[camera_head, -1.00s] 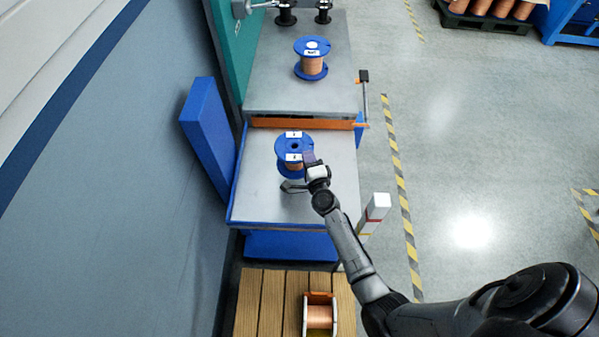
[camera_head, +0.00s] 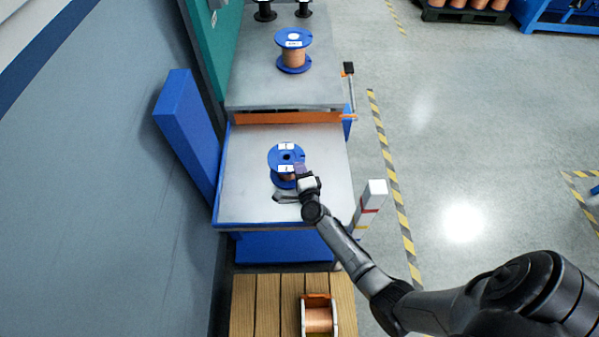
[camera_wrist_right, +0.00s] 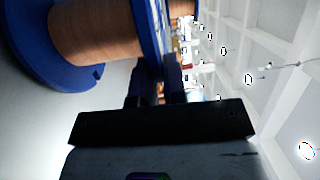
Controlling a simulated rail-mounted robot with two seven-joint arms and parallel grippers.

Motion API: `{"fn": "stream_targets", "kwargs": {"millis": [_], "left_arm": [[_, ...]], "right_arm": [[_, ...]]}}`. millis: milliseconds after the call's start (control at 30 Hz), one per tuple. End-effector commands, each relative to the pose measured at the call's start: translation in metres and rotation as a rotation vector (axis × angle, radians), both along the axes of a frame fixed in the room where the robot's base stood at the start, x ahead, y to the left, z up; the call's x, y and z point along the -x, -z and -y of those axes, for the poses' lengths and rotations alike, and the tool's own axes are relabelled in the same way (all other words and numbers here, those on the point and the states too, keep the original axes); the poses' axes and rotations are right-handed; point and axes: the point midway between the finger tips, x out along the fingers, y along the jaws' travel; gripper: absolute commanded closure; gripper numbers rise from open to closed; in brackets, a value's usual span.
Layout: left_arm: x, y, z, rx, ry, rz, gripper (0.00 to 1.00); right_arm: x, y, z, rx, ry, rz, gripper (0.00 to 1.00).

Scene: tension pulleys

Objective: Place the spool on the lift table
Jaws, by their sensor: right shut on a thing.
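A blue-flanged spool (camera_head: 286,158) with copper wire stands upright on or just above the grey top of the lift table (camera_head: 325,180), near its middle. My right gripper (camera_head: 300,172) is at the spool's near right side, shut on its blue upper flange. The right wrist view shows the copper winding (camera_wrist_right: 95,32) and the blue flange at the dark fingers (camera_wrist_right: 157,82). I cannot tell whether the lower flange touches the table top. My left gripper is not in view.
Another blue spool (camera_head: 293,52) stands on the higher grey bench behind an orange bar (camera_head: 285,118). A blue panel (camera_head: 187,125) rises at the left. A white post (camera_head: 372,200) stands at the right. A wooden pallet (camera_head: 260,300) with a copper spool (camera_head: 318,316) is in front.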

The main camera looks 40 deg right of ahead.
Motion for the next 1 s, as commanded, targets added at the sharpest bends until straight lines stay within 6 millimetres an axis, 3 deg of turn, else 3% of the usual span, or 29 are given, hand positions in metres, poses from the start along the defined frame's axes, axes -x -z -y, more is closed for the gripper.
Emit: {"fn": "stream_targets", "kwargs": {"millis": [433, 467, 700, 1000], "left_arm": [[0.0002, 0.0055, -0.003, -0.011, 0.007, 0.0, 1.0], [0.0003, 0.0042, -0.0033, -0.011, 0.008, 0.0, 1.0], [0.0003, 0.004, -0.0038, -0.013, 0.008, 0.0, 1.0], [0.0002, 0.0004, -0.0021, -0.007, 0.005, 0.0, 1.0]], "right_arm": [[-0.001, 0.0046, 0.0, 0.0, 0.001, 0.004, 1.0], [-0.0003, 0.0048, -0.0002, -0.001, 0.0, 0.002, 0.86], [-0.0003, 0.0046, -0.0003, 0.0, 0.0, 0.001, 0.63], [-0.0003, 0.0008, -0.0003, 0.0, 0.0, 0.001, 0.63]]}}
